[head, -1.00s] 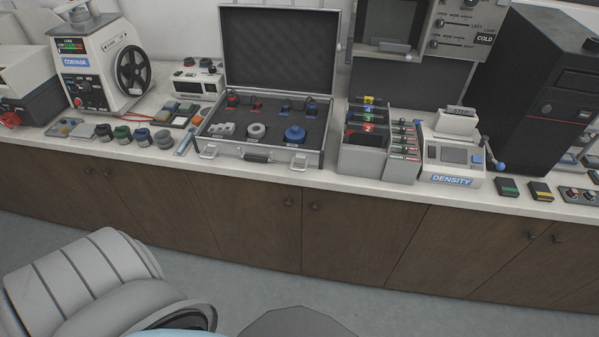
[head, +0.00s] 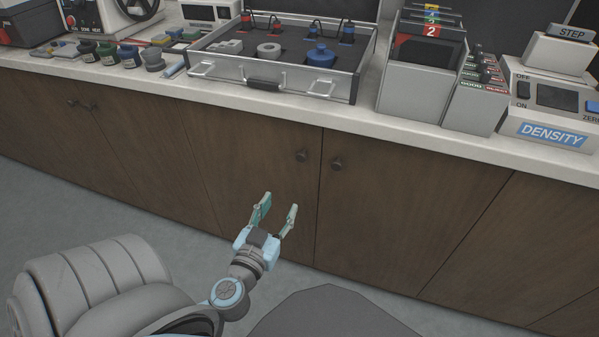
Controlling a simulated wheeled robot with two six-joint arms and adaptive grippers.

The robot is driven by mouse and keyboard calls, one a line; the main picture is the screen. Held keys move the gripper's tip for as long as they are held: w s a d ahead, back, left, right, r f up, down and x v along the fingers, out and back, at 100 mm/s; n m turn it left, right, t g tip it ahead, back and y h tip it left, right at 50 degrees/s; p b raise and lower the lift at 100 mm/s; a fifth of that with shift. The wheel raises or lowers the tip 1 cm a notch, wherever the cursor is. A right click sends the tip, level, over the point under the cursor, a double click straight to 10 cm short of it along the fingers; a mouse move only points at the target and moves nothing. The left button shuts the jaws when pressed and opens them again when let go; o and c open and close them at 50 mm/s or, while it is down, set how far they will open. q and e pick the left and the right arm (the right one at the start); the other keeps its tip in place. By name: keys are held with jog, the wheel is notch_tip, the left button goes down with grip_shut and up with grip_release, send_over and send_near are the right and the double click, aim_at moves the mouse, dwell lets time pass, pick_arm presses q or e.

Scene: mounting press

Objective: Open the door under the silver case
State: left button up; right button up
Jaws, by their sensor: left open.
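The silver case (head: 272,88) lies open on the white counter in the head view, with plugs, knobs and a blue round part inside. Under it is a brown wooden cabinet door (head: 255,165), closed, with a dark round knob (head: 301,155) near its upper right corner. A second door (head: 400,205) to its right is also closed, with its own knob (head: 337,164) across the seam. My left gripper (head: 278,207) is open and empty, in front of the door under the case, below and left of its knob and apart from it. My right gripper is not in view.
The counter edge (head: 320,119) juts along above the doors. Grey bins (head: 425,85) and the density device (head: 550,105) stand right of the case, small jars (head: 128,56) to its left. More closed doors (head: 130,140) lie left. The grey floor in front is clear.

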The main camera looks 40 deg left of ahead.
aim_at(300, 159)
pick_arm(q)
jog(key=shift+t, duration=0.5)
jog(key=r+x, duration=0.1)
jog(key=x, duration=0.3)
jog(key=p+x, duration=0.1)
jog(key=x, duration=0.4)
jog(key=r+p+x, duration=0.1)
jog(key=x, duration=0.4)
jog(key=shift+w+r, duration=0.1)
jog(key=shift+r, duration=0.25)
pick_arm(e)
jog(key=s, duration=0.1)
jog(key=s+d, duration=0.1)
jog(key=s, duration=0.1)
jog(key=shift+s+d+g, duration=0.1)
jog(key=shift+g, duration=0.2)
pick_arm(q)
jog(key=shift+c, duration=0.4)
grip_shut()
